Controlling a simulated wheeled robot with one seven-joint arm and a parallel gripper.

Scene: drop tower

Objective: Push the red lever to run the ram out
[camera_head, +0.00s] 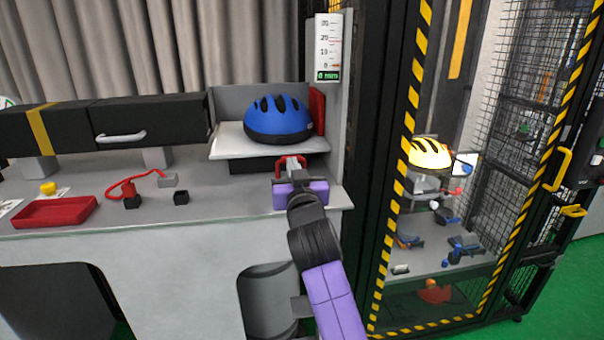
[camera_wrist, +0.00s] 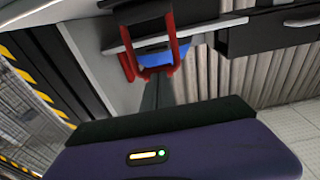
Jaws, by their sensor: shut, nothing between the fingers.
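The red lever (camera_head: 278,171) is a U-shaped handle at the front of the bench unit, below the blue helmet. In the wrist view the red lever (camera_wrist: 174,45) stands just beyond the fingers, with its two arms and crossbar visible. My gripper (camera_head: 291,163) is shut and empty, its grey fingers pointing at the lever between its arms. In the wrist view my gripper (camera_wrist: 150,82) reaches the crossbar; I cannot tell whether they touch. My purple hand hides part of the lever in the head view. The ram cannot be clearly made out.
The blue helmet (camera_head: 278,120) sits on a pale shelf beside a red plate (camera_head: 318,110). A scale (camera_head: 327,48) above has a green display that appears to read 0 mm. A red tray (camera_head: 54,212) lies on the bench at left. The caged tower (camera_head: 395,190) stands close on the right.

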